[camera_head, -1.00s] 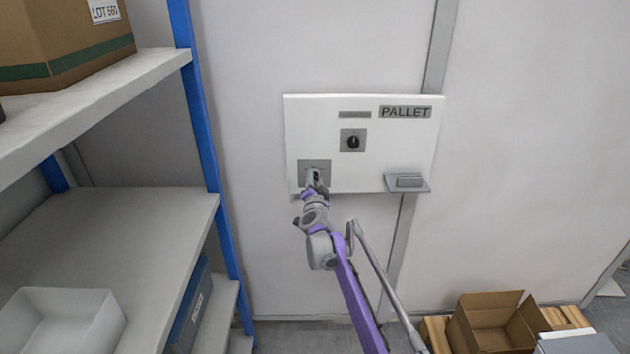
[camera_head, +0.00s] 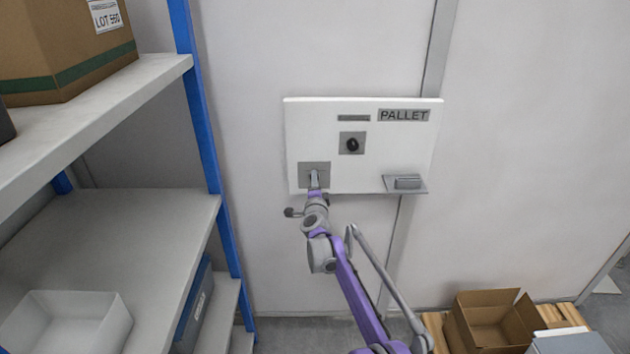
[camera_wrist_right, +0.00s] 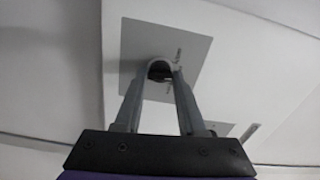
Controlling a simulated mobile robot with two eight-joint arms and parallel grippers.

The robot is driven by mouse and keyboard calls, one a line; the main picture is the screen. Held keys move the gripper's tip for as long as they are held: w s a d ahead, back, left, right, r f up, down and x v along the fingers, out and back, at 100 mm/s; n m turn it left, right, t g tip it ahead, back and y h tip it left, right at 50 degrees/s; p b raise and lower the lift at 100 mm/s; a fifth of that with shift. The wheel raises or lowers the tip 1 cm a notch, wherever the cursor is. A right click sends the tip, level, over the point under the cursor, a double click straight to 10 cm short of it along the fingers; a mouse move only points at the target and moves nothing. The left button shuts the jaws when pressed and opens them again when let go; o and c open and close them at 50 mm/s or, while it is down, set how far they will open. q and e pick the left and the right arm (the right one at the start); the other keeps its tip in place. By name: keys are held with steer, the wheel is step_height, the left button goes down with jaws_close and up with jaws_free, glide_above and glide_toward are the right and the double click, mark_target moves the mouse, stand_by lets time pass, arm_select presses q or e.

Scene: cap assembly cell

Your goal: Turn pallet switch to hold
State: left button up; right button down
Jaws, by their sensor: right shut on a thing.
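The white panel (camera_head: 400,155) labelled PALLET (camera_head: 403,115) is on the wall. A black round knob (camera_head: 352,144) sits on a grey plate in its upper middle. A second grey plate (camera_head: 304,167) is at the lower left. My right gripper (camera_head: 315,175) is at that lower-left plate. In the right wrist view its two fingers (camera_wrist_right: 160,75) are shut on a dark switch knob (camera_wrist_right: 160,70) in front of the grey plate (camera_wrist_right: 185,45). The fingers hide most of the knob, and its pointing direction cannot be read. My left gripper is out of view.
A small grey ledge (camera_head: 405,184) juts from the panel's lower right. A shelf unit with a blue post (camera_head: 205,140) stands at the left, holding a carton (camera_head: 65,45) and a white bin (camera_head: 65,320). An open carton (camera_head: 490,320) is at the lower right.

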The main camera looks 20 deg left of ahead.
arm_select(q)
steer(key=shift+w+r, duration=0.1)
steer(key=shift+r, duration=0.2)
arm_select(e)
steer(key=shift+m, duration=0.6)
steer(key=shift+c, duration=2.4)
jaws_free()
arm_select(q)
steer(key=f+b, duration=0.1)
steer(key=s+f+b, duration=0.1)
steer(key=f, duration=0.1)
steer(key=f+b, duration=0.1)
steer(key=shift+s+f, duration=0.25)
arm_select(e)
steer(key=v, duration=1)
steer(key=shift+s, duration=0.4)
steer(key=shift+d, duration=0.1)
